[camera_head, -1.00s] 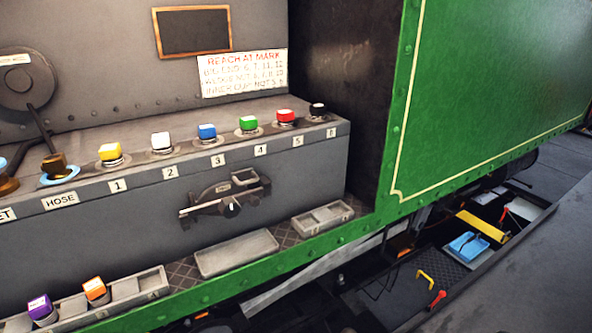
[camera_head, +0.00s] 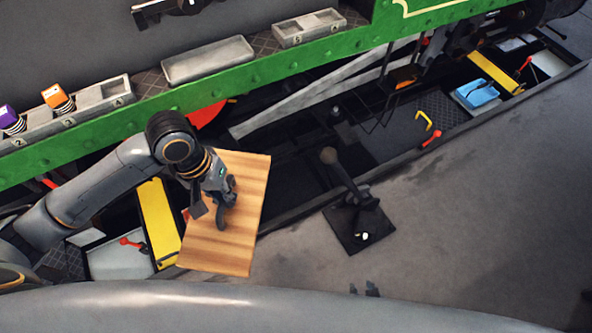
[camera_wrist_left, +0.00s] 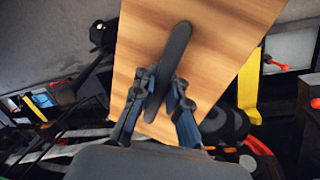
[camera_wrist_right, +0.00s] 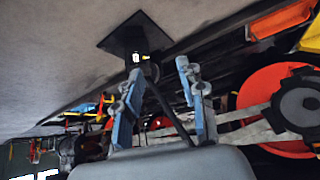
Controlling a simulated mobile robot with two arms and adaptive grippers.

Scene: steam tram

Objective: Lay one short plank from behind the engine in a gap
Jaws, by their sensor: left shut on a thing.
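A short wooden plank (camera_head: 245,180) with pale brown grain is held up at the lower middle left of the head view. My left gripper (camera_head: 222,200) is shut on the dark handle (camera_wrist_left: 175,55) on the plank's face; the plank (camera_wrist_left: 215,30) fills much of the left wrist view. Behind the plank runs a long dark gap (camera_head: 300,170) beside the engine's green edge; the plank hides part of it. My right gripper (camera_wrist_right: 158,68) is open and empty in the right wrist view, its fingers apart. In the head view two dark tips show at the bottom edge.
A black lever (camera_head: 338,170) on a square base plate (camera_head: 360,240) stands beside the gap. Yellow strips (camera_head: 160,220), a blue tray (camera_head: 476,93) and red handles (camera_head: 431,137) lie along the trench. The grey floor (camera_head: 480,220) at right is clear.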

